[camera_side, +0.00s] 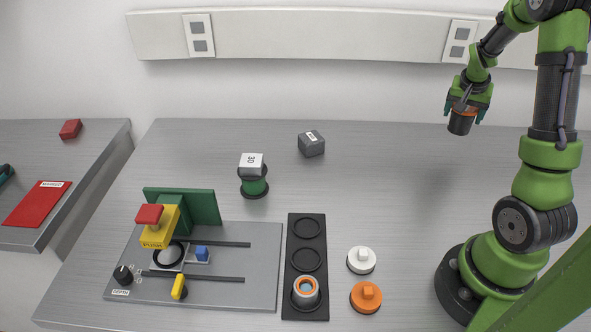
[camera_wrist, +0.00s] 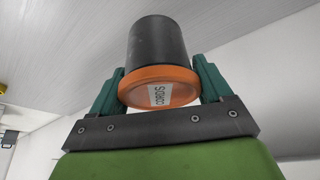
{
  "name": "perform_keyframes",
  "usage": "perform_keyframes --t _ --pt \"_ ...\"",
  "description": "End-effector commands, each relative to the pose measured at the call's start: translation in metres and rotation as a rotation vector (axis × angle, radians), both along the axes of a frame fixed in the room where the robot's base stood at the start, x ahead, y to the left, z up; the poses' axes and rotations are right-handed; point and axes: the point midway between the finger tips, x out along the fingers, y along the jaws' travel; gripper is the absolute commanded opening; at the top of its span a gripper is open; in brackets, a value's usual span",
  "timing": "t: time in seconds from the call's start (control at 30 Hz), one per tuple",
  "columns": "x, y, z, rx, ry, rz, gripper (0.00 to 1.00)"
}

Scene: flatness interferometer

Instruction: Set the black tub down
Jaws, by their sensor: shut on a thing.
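The black tub (camera_wrist: 157,42) has an orange lid with a white label that shows mirrored or upside down in the wrist view. My gripper (camera_wrist: 160,88) is shut on the tub, with a teal finger on each side of the orange lid. In the side view, my gripper (camera_side: 468,104) holds the tub (camera_side: 461,124) in the air at the upper right, above the back part of the grey table (camera_side: 400,185). The tub hangs lid up, slightly tilted, and appears clear of the table.
A black rack (camera_side: 308,268) with round recesses holds a grey, orange-ringed tub (camera_side: 306,292) at its front. White (camera_side: 361,260) and orange (camera_side: 366,297) lids lie beside it. A dark block (camera_side: 311,143), a green spool-like stand (camera_side: 253,184) and the interferometer plate (camera_side: 240,285) stand left. The back right table is clear.

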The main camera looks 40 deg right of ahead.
Motion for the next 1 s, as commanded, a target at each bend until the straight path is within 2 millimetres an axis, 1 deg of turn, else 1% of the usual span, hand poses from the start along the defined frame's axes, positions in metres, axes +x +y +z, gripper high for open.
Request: perform_keyframes --t 0.03,0.07,0.17,0.33,0.47,0.73,0.8,1.0 --pt "-0.009 -0.006 0.0 -0.002 -0.005 -0.053 0.48" --pt "-0.013 -0.008 0.0 -0.003 -0.009 -0.08 0.48" --pt "-0.016 -0.009 -0.003 -0.002 -0.024 -0.128 0.48" --pt "-0.017 -0.009 -0.028 0.002 -0.029 -0.15 0.48" --pt "-0.016 -0.009 -0.041 0.0 -0.031 -0.147 0.48" --pt "-0.016 -0.009 -0.077 0.001 -0.031 -0.147 0.48" --pt "-0.016 -0.009 -0.08 -0.001 -0.033 -0.146 0.48" --pt "-0.015 -0.009 -0.08 -0.001 -0.034 -0.145 0.48"
